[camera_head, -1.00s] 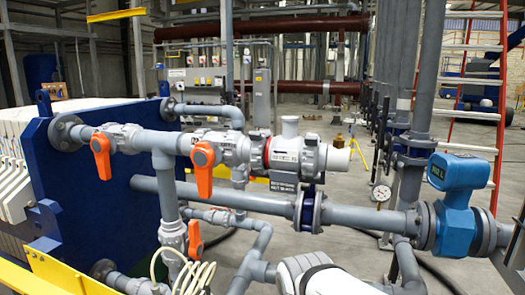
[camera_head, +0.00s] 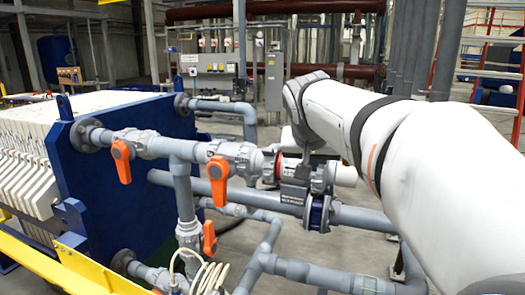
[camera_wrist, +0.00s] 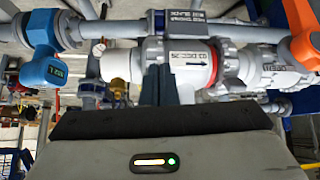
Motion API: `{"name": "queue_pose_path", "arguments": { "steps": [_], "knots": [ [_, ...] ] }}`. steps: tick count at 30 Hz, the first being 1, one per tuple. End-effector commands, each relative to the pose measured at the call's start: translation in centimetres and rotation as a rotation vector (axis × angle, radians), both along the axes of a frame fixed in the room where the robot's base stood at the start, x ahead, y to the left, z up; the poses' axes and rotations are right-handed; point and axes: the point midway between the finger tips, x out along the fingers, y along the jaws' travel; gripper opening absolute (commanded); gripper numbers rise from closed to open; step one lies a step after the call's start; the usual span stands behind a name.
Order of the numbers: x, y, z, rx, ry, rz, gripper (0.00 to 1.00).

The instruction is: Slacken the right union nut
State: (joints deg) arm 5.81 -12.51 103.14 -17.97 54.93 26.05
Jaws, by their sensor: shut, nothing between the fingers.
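A grey plastic inline fitting with a red ring (camera_head: 279,164) sits in the upper pipe run. A white pipe stub (camera_head: 346,174) sticks out at its right end. The right union nut lies beside this stub, mostly hidden behind my gripper in the head view. In the wrist view the fitting body (camera_wrist: 190,58) is at the centre, the white stub (camera_wrist: 115,64) on its left, and the nut (camera_wrist: 148,57) between them. My gripper (camera_wrist: 166,70) is shut, with its fingertips against or just in front of the nut and body; I cannot tell whether they touch.
Orange valve handles (camera_head: 218,180) hang from the same run on the left. A blue flow meter (camera_wrist: 45,68) shows in the wrist view. A lower grey pipe with a blue flange (camera_head: 320,213) runs just below the fitting. The blue press plate (camera_head: 125,190) stands left.

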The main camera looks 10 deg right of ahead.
Motion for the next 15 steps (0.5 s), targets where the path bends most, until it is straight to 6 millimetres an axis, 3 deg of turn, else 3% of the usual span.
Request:
{"name": "queue_pose_path", "arguments": {
  "steps": [1, 3, 6, 10, 15],
  "knots": [
    [1.0, -0.9, 3.1, -0.007, -0.034, -0.032, 0.00],
    [1.9, -1.8, 5.5, -0.016, -0.072, -0.069, 0.00],
    [2.6, -2.6, 7.5, -0.022, -0.107, -0.104, 0.00],
    [3.3, -3.3, 7.6, -0.024, -0.122, -0.120, 0.00],
    [4.7, -4.3, 5.0, -0.025, -0.120, -0.122, 0.00]
  ]
}}
